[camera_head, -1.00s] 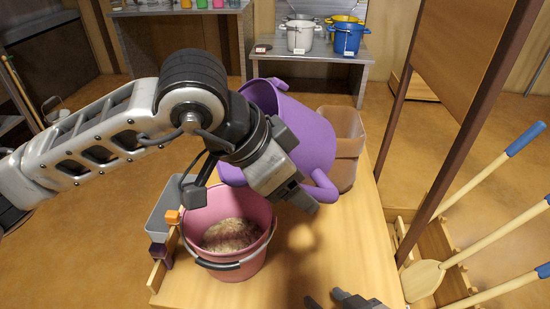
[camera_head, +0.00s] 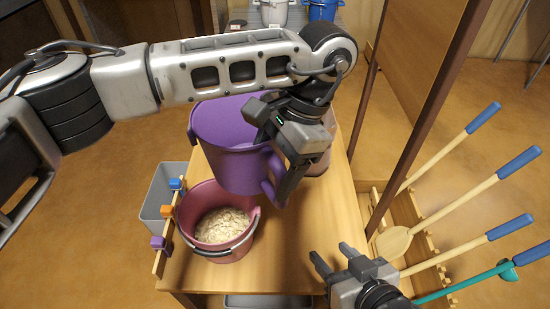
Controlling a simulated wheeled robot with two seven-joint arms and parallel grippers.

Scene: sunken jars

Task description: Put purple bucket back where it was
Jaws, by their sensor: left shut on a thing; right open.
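The purple bucket (camera_head: 228,150) hangs upright or nearly so above the wooden table (camera_head: 270,255), behind the pink bucket. My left gripper (camera_head: 286,190) is shut on the purple bucket at its right side, by the handle (camera_head: 270,175). The gripper partly covers the bucket's rim, and its inside is mostly hidden by my arm. I cannot tell whether its base touches the table. My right gripper (camera_head: 332,258) is open and empty at the table's front right.
A pink bucket (camera_head: 190,225) holding pale flakes (camera_head: 222,226) stands at the table's left. A grey bin (camera_head: 153,205) hangs beyond the left edge. A brown container (camera_head: 325,155) is partly hidden behind my gripper. Tools with blue-tipped handles (camera_head: 515,160) stand in a rack at right.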

